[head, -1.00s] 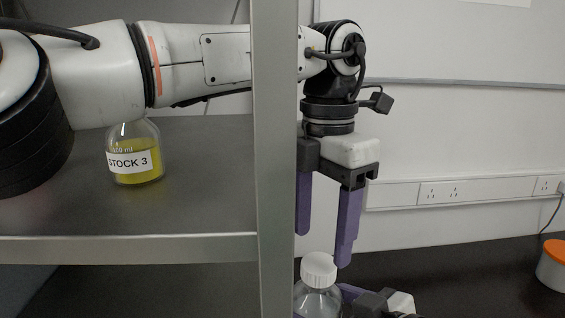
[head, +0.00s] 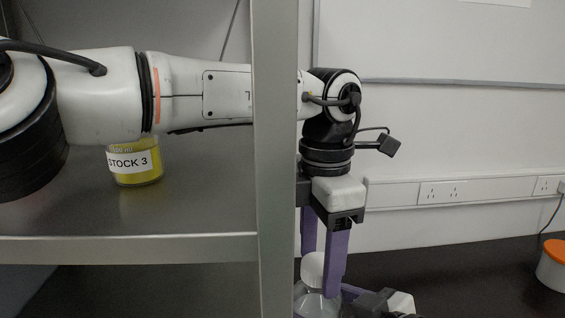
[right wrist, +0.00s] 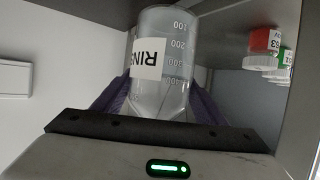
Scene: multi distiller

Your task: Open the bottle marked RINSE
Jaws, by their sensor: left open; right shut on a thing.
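The bottle marked RINSE (right wrist: 165,80) is clear, with a white label and printed volume marks in the right wrist view. In the head view its shoulder (head: 316,303) and white screw cap (head: 313,268) show low beside the shelf post; the rest is below the picture. My right gripper (right wrist: 160,104) is shut on the bottle, one purple finger on each side. My left gripper (head: 320,273) points down with its fingers open on either side of the cap. One finger partly covers the cap; I cannot tell whether they touch it.
A metal shelf post (head: 275,150) stands just left of the grippers. A STOCK 3 bottle (head: 135,168) with yellow liquid stands on the shelf (head: 200,215) under my left arm. An orange-lidded container (head: 553,265) is on the dark bench at right.

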